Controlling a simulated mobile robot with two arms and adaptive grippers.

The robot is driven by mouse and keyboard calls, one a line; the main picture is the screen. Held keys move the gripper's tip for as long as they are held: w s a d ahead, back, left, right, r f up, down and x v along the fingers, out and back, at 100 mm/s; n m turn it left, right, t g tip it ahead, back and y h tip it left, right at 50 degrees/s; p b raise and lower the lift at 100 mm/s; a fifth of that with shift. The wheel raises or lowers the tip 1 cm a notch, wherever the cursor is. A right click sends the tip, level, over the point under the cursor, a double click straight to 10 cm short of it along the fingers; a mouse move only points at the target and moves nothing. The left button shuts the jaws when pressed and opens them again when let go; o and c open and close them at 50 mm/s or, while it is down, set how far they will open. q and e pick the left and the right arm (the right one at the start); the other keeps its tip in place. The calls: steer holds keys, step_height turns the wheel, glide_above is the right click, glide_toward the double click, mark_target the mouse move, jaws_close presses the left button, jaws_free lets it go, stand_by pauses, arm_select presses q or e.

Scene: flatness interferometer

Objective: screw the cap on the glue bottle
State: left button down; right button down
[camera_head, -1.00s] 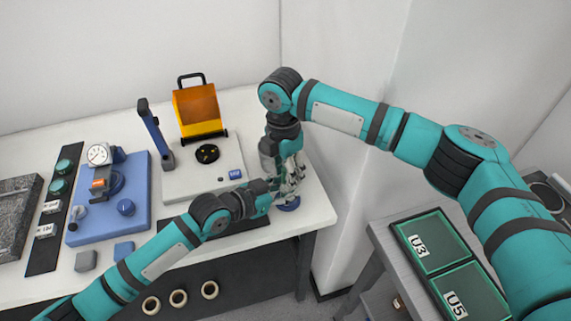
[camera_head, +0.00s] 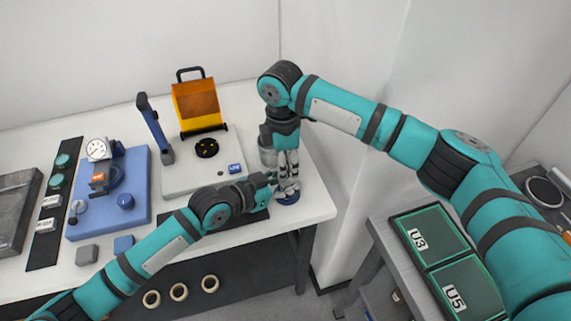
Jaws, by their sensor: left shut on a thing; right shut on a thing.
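My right gripper (camera_head: 289,184) points straight down at the right end of the white table and is shut, with its fingers around the cap, which they hide. My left gripper (camera_head: 278,189) reaches in from the left, low and nearly level, and is shut on the glue bottle just below the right fingers. The bottle is almost wholly hidden by the two grippers. Whether the cap sits straight on the neck cannot be seen.
A grey cylinder (camera_head: 267,150) stands just behind the grippers. Left of them is a pale instrument base (camera_head: 188,183) with an orange hood (camera_head: 197,103). A blue plate (camera_head: 140,212) carries a dial gauge (camera_head: 97,149). Green trays (camera_head: 432,236) lie on the side table at right.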

steer(key=m, duration=0.5)
steer(key=shift+s, duration=0.1)
steer(key=m, duration=0.3)
steer(key=c, duration=1.2)
jaws_free()
steer(key=shift+a+r, duration=0.1)
steer(key=shift+r, duration=2.15)
